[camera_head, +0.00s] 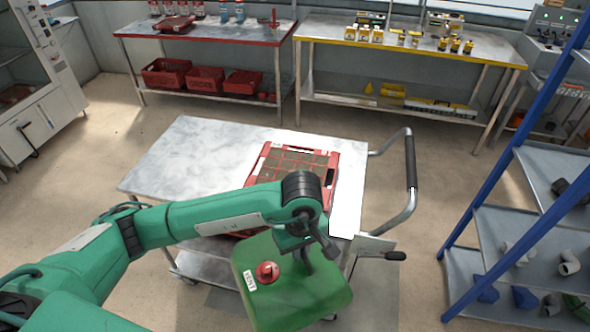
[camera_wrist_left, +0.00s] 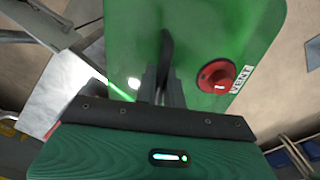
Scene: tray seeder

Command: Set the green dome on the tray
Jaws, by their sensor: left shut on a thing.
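The green dome (camera_head: 290,290) is a translucent green cover with a red vent knob (camera_head: 267,272) and a "VENT" label. My left gripper (camera_head: 305,252) is shut on the dome at its top and holds it in front of the cart's near edge. The dome also fills the upper part of the left wrist view (camera_wrist_left: 200,30), with the fingers (camera_wrist_left: 165,85) against it. The red tray (camera_head: 333,165) with a grid of dark cells lies on the cart, behind my left arm, which hides part of it. My right gripper does not show.
The metal cart (camera_head: 185,150) has a clear left half and a push handle (camera_head: 410,165) on its right. A blue shelf rack (camera_head: 520,190) with pipe fittings stands at the right. Red-edged and yellow-edged benches (camera_head: 410,50) stand at the back.

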